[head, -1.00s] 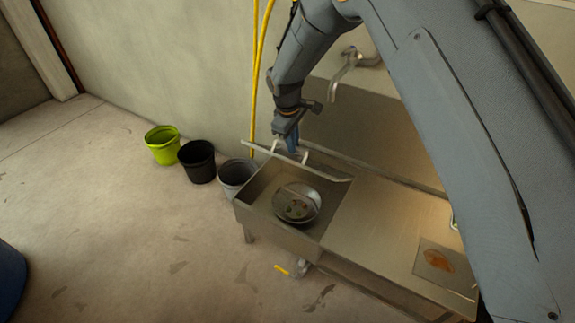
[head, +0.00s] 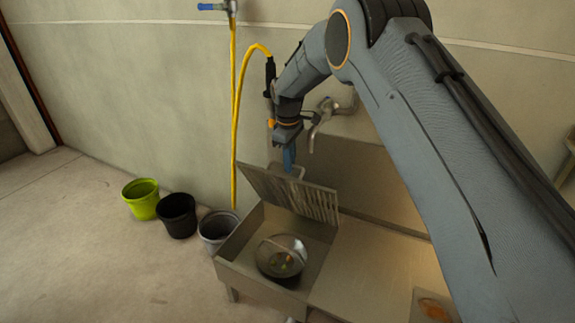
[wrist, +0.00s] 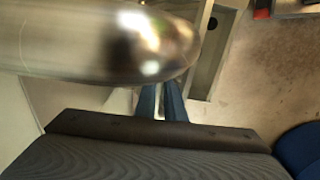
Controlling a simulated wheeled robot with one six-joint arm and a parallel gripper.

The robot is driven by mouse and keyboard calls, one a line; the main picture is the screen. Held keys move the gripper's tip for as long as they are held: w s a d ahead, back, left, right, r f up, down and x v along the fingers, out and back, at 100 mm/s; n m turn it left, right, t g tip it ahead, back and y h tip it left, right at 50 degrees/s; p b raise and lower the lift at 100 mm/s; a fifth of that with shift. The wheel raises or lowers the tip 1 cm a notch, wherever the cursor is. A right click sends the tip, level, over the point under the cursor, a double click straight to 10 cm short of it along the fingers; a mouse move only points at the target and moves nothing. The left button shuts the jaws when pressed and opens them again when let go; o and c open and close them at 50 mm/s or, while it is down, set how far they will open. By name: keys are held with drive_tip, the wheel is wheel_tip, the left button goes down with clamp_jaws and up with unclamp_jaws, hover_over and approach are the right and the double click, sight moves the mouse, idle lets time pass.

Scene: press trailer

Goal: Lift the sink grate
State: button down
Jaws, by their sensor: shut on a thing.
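The sink grate (head: 308,198) is a grey slatted metal panel. It is lifted off the sink's basin and steeply tilted, its slats facing the head camera. My gripper (head: 289,166) has blue fingers and is shut on the grate at its upper edge, by a pale handle partly hidden by the fingers. The steel sink (head: 233,269) stands below, its basin open to view. The gripper also shows in the wrist view (wrist: 162,102), fingers close together; the grate is not clear there.
A round metal pan (head: 282,258) with small bits sits in the basin. A tap (head: 319,117) is close to the right of my wrist. A yellow hose (head: 234,120) hangs on the wall. Green (head: 141,199), black (head: 177,215) and grey (head: 217,230) buckets stand left.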

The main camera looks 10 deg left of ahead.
drive_tip(key=shift+f, duration=0.2)
drive_tip(key=c, duration=1.8)
unclamp_jaws()
drive_tip(key=shift+w, duration=0.1)
drive_tip(key=shift+c, duration=0.2)
drive_tip(key=shift+r, duration=0.1)
drive_tip(key=shift+s+r, duration=0.15)
drive_tip(key=shift+r, duration=1.8)
drive_tip(key=shift+s+r, duration=0.1)
drive_tip(key=shift+r, duration=1.8)
drive_tip(key=shift+s, duration=0.1)
